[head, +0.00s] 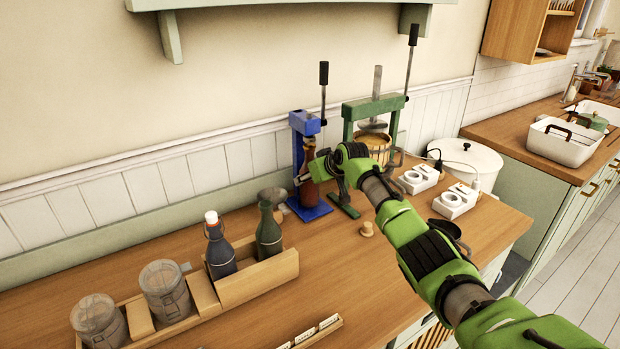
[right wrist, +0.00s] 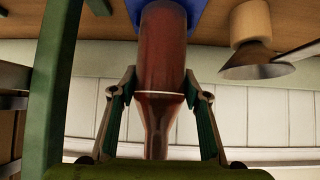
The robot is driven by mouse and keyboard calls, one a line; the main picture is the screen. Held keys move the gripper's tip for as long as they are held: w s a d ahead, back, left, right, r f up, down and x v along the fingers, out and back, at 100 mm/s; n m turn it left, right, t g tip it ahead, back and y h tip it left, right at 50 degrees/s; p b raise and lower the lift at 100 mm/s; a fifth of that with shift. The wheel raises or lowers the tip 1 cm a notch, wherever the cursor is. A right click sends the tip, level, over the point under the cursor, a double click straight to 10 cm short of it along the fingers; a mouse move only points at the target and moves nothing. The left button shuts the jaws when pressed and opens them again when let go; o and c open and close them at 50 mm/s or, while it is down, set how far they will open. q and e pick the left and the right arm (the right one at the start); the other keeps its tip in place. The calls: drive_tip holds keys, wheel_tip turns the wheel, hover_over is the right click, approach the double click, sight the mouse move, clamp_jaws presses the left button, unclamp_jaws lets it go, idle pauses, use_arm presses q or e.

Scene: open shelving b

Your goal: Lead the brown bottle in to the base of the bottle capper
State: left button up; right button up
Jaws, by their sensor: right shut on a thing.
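The brown bottle (head: 310,193) is upright at the blue bottle capper (head: 297,150), in front of its post and over its flat base (head: 322,211). My right gripper (head: 305,179) is shut on the bottle at mid-height. In the right wrist view the picture is inverted: my fingers (right wrist: 160,97) hold both sides of the bottle (right wrist: 163,50), whose bottom end meets the blue base (right wrist: 212,10) at the top edge. I cannot tell whether it rests fully on the base. My left gripper is not in view.
A green press (head: 350,130) stands close right of the capper. A metal funnel (head: 272,195) is close left. A wooden holder (head: 275,277) with two dark bottles and several jars stand at front left. A cork (head: 367,229) lies on the counter, right of the base.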

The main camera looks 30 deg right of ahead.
drive_tip(key=shift+f, duration=0.4)
idle(0.5)
drive_tip(key=o, duration=1.2)
